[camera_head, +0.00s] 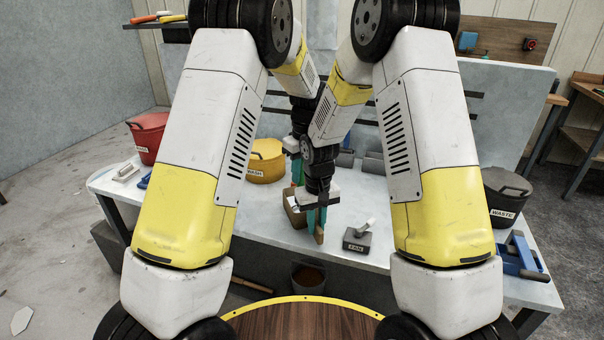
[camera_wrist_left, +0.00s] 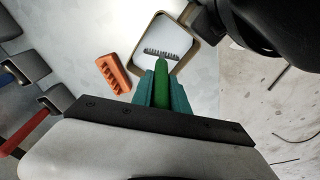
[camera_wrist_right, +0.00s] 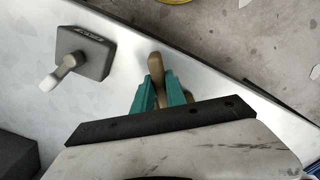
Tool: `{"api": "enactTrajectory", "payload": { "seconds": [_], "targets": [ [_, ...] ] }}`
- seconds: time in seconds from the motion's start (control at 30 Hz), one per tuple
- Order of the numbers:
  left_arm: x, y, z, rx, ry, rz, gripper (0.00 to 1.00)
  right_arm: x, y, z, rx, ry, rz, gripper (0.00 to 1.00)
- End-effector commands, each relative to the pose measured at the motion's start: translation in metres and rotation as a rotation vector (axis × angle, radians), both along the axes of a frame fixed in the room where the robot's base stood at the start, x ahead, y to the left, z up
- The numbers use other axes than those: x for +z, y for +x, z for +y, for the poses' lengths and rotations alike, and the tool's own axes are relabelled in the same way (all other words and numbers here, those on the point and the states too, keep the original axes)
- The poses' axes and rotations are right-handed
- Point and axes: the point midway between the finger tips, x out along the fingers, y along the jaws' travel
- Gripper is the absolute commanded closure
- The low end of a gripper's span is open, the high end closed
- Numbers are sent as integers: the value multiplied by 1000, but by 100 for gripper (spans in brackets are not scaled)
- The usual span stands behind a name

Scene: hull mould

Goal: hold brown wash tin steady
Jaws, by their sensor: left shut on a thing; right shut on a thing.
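A tan, square-cornered tin (camera_head: 294,213) stands on the table below my grippers. In the left wrist view the tin (camera_wrist_left: 188,70) shows a tan rim and a pale inside. My left gripper (camera_head: 297,180) is shut on a green handle (camera_wrist_left: 162,84), whose end reaches the tin's opening. A row of dark bristles (camera_wrist_left: 168,54) shows over the pale inside. My right gripper (camera_head: 318,222) is low at the tin's right front, shut on a brown bar-like piece (camera_wrist_right: 156,68). I cannot tell whether this piece belongs to the tin; its joint is hidden.
An orange slotted block (camera_wrist_left: 114,73) lies beside the tin. A grey block with a pale handle (camera_head: 358,238) stands right of my right gripper. A yellow tub (camera_head: 266,162) stands behind, a red bucket (camera_head: 148,137) left, a black waste bucket (camera_head: 508,190) right. The table's front edge is close.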

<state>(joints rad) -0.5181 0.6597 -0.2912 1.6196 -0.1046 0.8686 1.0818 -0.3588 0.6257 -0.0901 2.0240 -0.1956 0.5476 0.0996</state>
Motion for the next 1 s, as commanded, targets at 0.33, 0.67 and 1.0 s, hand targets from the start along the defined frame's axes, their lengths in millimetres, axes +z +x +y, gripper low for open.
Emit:
{"api": "enactTrajectory", "payload": {
  "seconds": [0.33,0.67,1.0],
  "targets": [
    [1,-3,-4,-2,-1,-1,100,0,0,1,2,1,-1,100],
    [25,-2,-5,-2,-1,-4,100,0,0,1,2,2,-2,100],
    [59,-2,-5,-2,-2,-3,100,0,0,1,2,2,-2,100]
  ]
}}
